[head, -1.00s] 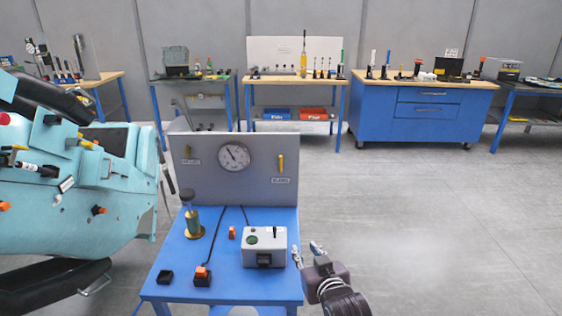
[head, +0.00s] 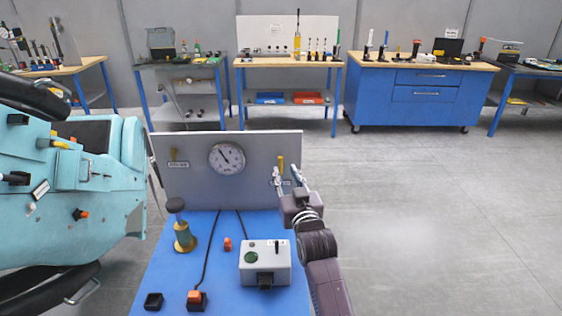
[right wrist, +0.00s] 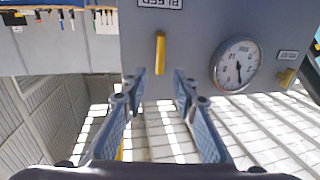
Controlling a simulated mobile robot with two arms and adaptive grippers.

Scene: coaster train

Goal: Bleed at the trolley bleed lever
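The yellow bleed lever (head: 281,162) is on the right side of the upright grey panel (head: 200,190). It points upright in the head view. My right gripper (head: 288,180) is in front of the panel at that lever, partly covering the label below it. In the right wrist view the yellow lever (right wrist: 160,52) is just beyond and between the two fingertips of my open, empty right gripper (right wrist: 159,80). The lever looks apart from both fingers. The label by it (right wrist: 160,3) appears upside down and reads BLEED. My left gripper is not in view.
A round gauge (head: 227,158) and another yellow lever (head: 174,155) are on the panel. The blue trolley top (head: 222,285) holds a grey box (head: 265,262) and a brass-coloured device (head: 184,236). A teal coaster car (head: 110,215) stands left. The floor at right is clear.

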